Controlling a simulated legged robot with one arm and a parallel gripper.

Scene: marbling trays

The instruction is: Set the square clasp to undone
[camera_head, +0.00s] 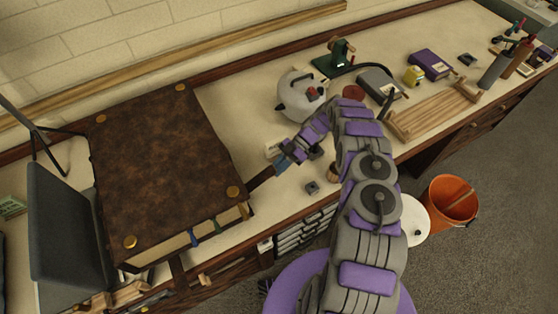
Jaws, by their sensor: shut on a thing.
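A huge brown leather-bound book (165,150) with brass corner bosses lies on the bench at the left. A dark brown strap (261,179) reaches out from its right edge to my gripper (282,165). My gripper is shut at the strap's outer end, and its fingers hide that end. I cannot make out a square clasp plate there. A small tan fitting (243,210) shows on the book's lower right edge. A small dark square block (312,187) lies on the bench just right of my gripper, apart from it.
A rounded grey kettle-like vessel (300,95) stands behind my gripper. A dark upright panel (62,235) is at the left. A green device (335,58), a purple box (430,64) and a wooden rack (435,113) are farther right. An orange bucket (451,203) stands on the floor.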

